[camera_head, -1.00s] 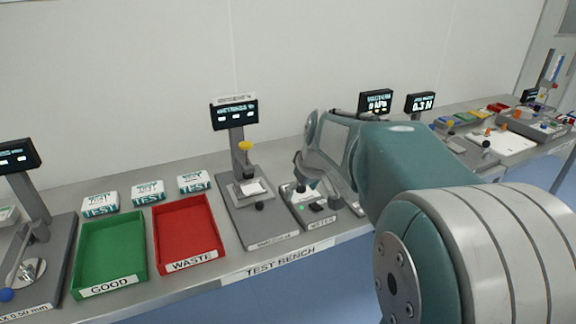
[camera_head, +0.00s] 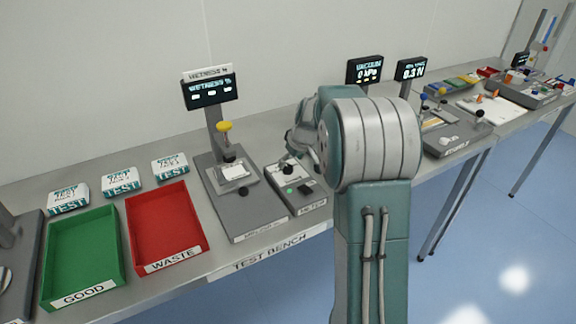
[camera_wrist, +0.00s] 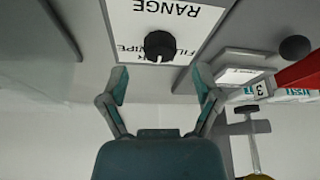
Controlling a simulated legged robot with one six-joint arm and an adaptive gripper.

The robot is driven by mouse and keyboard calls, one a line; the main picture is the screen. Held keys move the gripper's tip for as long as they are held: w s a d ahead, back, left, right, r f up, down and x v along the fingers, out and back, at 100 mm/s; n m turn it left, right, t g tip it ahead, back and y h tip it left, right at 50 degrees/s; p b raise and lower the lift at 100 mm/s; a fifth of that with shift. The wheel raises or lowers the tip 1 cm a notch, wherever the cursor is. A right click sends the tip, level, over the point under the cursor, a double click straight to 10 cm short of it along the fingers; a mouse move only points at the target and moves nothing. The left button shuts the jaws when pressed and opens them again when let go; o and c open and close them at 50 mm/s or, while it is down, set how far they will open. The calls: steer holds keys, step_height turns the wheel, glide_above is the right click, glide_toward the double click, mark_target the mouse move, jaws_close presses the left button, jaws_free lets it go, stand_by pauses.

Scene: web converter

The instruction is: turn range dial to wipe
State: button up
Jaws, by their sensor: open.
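The range dial (camera_wrist: 159,45) is a black round knob on a white plate (camera_wrist: 190,22) printed RANGE, upside down in the wrist view. Words beside the knob are partly hidden by it; WIPE reads in part. My gripper (camera_wrist: 160,84) is open, its two teal fingers apart, with the knob ahead of the gap between them and nothing held. In the head view the dial (camera_head: 288,168) sits on the small grey meter box (camera_head: 297,190), and my gripper (camera_head: 302,142) is close above and behind it, partly hidden by my arm.
The wetness tester (camera_head: 240,205) stands just left of the meter. A vacuum display (camera_head: 364,70) stands behind my arm.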

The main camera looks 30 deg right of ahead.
mark_target(288, 167)
steer(key=shift+x, duration=1.2)
steer(key=shift+w+f, duration=0.15)
steer(key=shift+f, duration=0.15)
steer(key=shift+a, duration=0.1)
jaws_close()
